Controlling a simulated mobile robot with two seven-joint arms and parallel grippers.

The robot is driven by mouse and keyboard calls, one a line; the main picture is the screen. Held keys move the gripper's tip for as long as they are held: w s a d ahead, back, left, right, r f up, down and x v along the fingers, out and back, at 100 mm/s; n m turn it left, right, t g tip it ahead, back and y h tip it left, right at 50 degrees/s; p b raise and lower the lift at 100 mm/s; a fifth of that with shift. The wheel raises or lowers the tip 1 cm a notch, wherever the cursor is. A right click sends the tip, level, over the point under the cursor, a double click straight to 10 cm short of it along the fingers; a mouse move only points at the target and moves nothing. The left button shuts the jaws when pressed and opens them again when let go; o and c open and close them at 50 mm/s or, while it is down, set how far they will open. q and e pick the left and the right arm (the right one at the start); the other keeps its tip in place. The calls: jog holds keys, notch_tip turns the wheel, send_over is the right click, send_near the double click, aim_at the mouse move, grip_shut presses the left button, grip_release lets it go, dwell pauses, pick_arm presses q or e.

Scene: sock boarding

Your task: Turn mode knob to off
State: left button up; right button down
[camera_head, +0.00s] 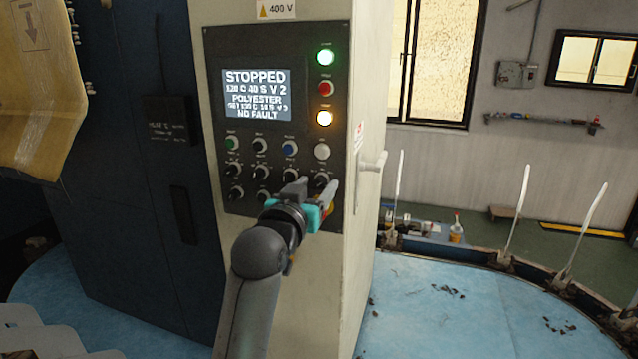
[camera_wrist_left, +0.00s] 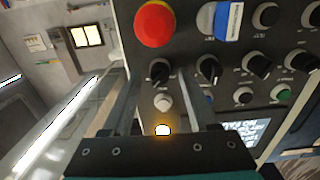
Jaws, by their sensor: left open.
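The control panel (camera_head: 215,95) is on the front of a pale cabinet, and its screen (camera_head: 257,95) reads STOPPED and NO FAULT. Several black knobs stand in rows below it; their labels are too small to read, so I cannot tell which is the mode knob. My left gripper (camera_head: 317,184) is open at the right end of the upper knob row. In the left wrist view its fingers (camera_wrist_left: 158,80) stand on either side of a black knob (camera_wrist_left: 160,72), with gaps seemingly left at both sides. My right gripper is not in view.
A red mushroom button (camera_wrist_left: 155,24) sits close to that knob, and a white button (camera_wrist_left: 163,102) is on its other side. A handle (camera_head: 374,162) juts from the cabinet's side.

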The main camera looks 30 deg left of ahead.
pick_arm(q)
jog(key=shift+s, duration=0.1)
jog(key=shift+c, duration=0.2)
grip_shut()
